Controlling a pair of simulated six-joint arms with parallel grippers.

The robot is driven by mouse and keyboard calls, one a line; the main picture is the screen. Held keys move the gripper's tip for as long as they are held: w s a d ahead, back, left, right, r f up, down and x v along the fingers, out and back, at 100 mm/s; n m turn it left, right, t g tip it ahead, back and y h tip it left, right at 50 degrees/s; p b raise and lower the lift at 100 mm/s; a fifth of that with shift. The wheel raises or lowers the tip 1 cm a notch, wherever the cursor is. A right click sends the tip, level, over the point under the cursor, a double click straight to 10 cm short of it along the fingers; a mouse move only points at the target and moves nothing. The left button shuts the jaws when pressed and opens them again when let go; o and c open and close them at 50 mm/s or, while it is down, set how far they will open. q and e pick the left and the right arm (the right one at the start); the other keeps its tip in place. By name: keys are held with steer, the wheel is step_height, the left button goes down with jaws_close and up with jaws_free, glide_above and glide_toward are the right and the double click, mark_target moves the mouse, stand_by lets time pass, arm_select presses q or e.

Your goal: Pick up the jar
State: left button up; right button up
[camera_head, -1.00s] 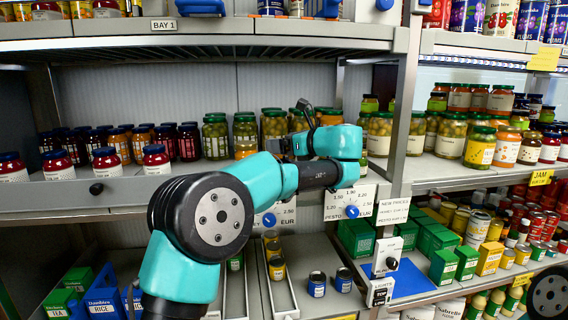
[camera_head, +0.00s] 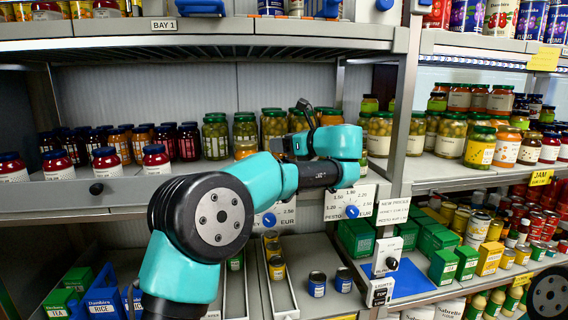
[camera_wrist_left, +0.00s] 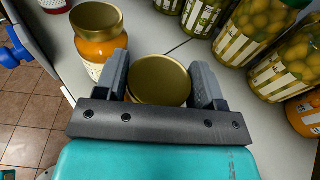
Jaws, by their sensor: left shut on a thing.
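In the left wrist view a jar with a gold lid (camera_wrist_left: 160,80) sits between the two fingers of my left gripper (camera_wrist_left: 163,82), seen from above. The gripper is shut on this jar; the jar's body is mostly hidden under its lid. In the head view my left gripper (camera_head: 290,146) reaches into the middle shelf among the jars, and its fingers and the held jar are largely hidden by my arm. My right gripper is not in view.
An orange jar with a gold lid (camera_wrist_left: 96,38) stands close beside the left finger. Several green olive jars (camera_wrist_left: 245,30) stand to the right. A shelf post (camera_head: 404,110) rises right of my wrist. A dial panel (camera_head: 350,202) sits on the shelf's front edge.

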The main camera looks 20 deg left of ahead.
arm_select(q)
jaws_close()
steer(key=shift+r, duration=0.15)
steer(key=shift+r, duration=1.65)
steer(key=s+d, duration=0.2)
steer(key=s, duration=0.5)
steer(key=s+d+r, duration=0.1)
steer(key=s+d, duration=0.1)
steer(key=s, duration=0.6)
steer(key=shift+s+d+r, duration=0.2)
steer(key=shift+r, duration=0.05)
